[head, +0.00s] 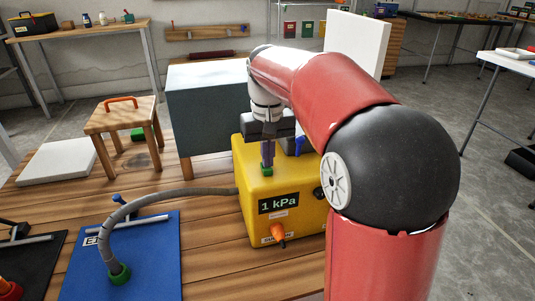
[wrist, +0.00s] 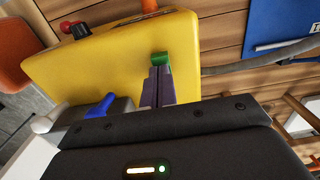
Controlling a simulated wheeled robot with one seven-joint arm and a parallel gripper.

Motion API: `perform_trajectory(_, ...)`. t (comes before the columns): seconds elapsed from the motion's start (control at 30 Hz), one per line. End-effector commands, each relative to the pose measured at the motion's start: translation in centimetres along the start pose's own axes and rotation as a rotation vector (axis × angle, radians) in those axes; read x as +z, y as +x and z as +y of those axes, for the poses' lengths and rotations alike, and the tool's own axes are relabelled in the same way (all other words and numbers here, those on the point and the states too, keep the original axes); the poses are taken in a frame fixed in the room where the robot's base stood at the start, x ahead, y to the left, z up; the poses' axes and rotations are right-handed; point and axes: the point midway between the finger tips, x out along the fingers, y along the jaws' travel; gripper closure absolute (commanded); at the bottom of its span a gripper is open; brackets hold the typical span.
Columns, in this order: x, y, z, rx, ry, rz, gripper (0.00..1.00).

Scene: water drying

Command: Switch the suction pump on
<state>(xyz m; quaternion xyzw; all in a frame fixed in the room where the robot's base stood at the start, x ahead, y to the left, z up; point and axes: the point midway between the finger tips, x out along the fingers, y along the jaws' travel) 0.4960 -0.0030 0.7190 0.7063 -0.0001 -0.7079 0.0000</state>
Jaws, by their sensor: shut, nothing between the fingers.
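The yellow suction pump box (head: 242,185) stands on the wooden table, with a display (head: 279,203) reading 1 kPa and an orange knob (head: 277,232) on its front. A green button (head: 267,171) sits on its top; it also shows in the wrist view (wrist: 161,58). My gripper (head: 267,162) is shut and empty, pointing down. Its purple fingertips (wrist: 160,72) are right at the green button; I cannot tell whether they touch it or press it. A blue lever (wrist: 101,106) is on the pump's top beside my fingers. My arm hides the pump's right side.
A grey hose (head: 165,193) runs from the pump to a green fitting (head: 119,273) on a blue panel (head: 155,262). A small wooden stool (head: 122,120) and a white slab (head: 57,164) are at left.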

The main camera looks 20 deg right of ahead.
Motion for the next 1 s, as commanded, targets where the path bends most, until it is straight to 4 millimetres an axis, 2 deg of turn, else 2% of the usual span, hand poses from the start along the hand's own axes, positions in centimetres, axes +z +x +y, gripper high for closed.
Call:
perform_trajectory(0.03,0.5,0.5,0.0,0.000,0.000,-0.035,1.00)
perform_trajectory(0.17,0.3,-1.5,0.0,0.000,0.000,-0.026,1.00)
perform_trajectory(0.3,-0.1,-4.5,0.0,0.000,0.000,-0.006,1.00)
perform_trajectory(0.37,-0.2,-5.4,0.0,0.000,0.000,0.000,1.00)
perform_trajectory(0.6,-0.2,-10.9,0.0,0.000,0.000,0.004,1.00)
perform_trajectory(0.7,-0.2,-12.4,0.0,0.000,0.000,0.004,1.00)
perform_trajectory(0.83,-0.2,-13.6,0.0,0.000,0.000,0.003,1.00)
perform_trajectory(1.0,-0.1,-14.0,0.0,0.000,0.000,0.003,1.00)
